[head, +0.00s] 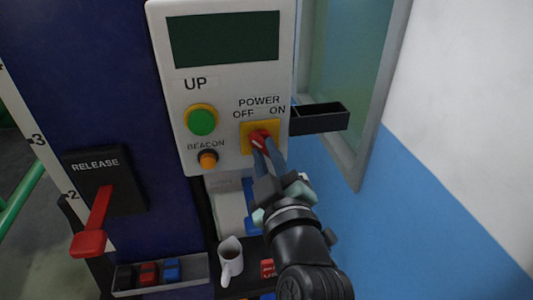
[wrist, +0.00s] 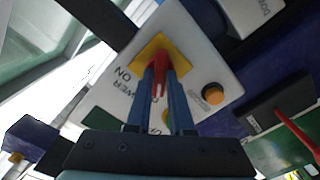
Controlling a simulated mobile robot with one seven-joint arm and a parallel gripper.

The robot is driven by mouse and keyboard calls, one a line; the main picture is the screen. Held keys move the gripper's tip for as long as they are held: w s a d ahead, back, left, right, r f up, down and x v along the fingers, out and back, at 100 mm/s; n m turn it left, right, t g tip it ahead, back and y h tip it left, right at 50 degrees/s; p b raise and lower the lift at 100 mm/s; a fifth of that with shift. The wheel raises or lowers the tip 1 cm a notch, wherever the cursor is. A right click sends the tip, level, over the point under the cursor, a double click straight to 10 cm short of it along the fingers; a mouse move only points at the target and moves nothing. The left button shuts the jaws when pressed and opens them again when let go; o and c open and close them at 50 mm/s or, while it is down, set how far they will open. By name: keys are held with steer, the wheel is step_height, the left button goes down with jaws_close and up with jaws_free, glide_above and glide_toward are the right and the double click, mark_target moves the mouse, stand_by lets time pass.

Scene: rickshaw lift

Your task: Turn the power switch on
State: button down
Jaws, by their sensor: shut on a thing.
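The power switch is a red knob (head: 261,136) on a yellow plate (head: 246,141), under the words POWER, OFF and ON on a light grey control panel (head: 222,80). My gripper (head: 262,147) reaches it from below right, its blue fingers shut on the red knob. In the wrist view the red knob (wrist: 160,60) sits between the two fingertips (wrist: 161,73), with the yellow plate (wrist: 151,47) behind. The fingers partly hide the knob, and I cannot tell clearly which label it points to.
A green UP button (head: 202,121) and an orange BEACON button (head: 208,159) are left of the switch. A dark open tray (head: 320,119) juts out at right. A red RELEASE lever (head: 98,215) is at left.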

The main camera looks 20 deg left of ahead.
steer(key=m, duration=0.3)
steer(key=shift+m, duration=0.3)
steer(key=m, duration=0.4)
steer(key=shift+m, duration=0.3)
steer(key=m+p, duration=0.1)
steer(key=m, duration=0.3)
steer(key=shift+p, duration=0.4)
steer(key=shift+m+p, duration=0.6)
steer(key=shift+m, duration=1.2)
steer(key=c, duration=0.8)
jaws_free()
